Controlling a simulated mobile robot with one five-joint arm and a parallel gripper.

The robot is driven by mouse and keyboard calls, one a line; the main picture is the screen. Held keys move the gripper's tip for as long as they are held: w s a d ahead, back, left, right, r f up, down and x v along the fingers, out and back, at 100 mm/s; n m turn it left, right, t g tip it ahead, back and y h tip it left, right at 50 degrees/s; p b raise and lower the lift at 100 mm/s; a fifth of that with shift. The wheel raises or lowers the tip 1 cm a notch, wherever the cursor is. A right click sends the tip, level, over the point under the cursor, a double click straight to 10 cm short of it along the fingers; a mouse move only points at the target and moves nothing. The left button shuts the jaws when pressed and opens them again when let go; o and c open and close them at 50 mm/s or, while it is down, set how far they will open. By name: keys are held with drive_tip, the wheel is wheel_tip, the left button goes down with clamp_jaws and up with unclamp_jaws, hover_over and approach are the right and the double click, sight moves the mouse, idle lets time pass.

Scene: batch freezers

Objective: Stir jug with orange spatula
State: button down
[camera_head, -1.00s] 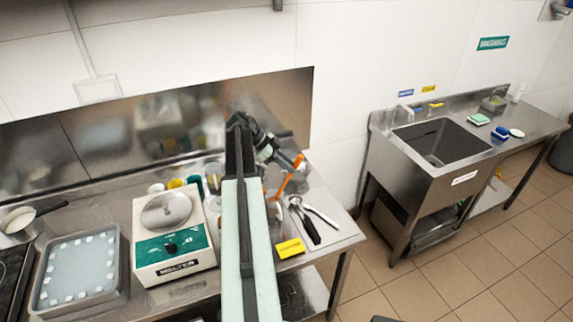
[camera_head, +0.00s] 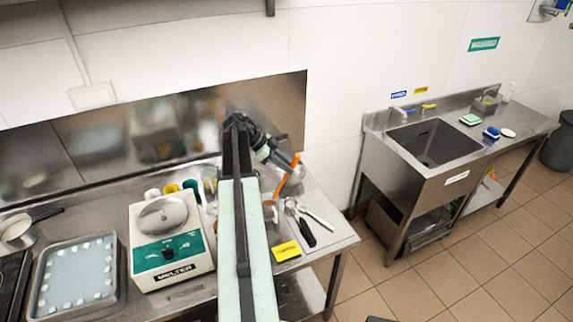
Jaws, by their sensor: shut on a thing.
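My gripper (camera_head: 293,166) is over the right part of the steel counter, shut on the orange spatula (camera_head: 284,179). The spatula is tilted, its lower end pointing down and to the left. A see-through jug with brownish contents (camera_head: 270,208) stands on the counter just below the spatula, partly hidden behind my arm. The spatula's lower end is close to the jug's top; I cannot tell whether it is inside.
A white and green melter (camera_head: 172,245) stands left of my arm, with several small cups behind it. A sink (camera_head: 432,143) stands apart at the right.

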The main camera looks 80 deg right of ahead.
wheel_tip(320, 180, up, 5)
drive_tip(key=p, duration=0.5)
drive_tip(key=shift+r, duration=0.15)
drive_tip(key=shift+f, duration=0.25)
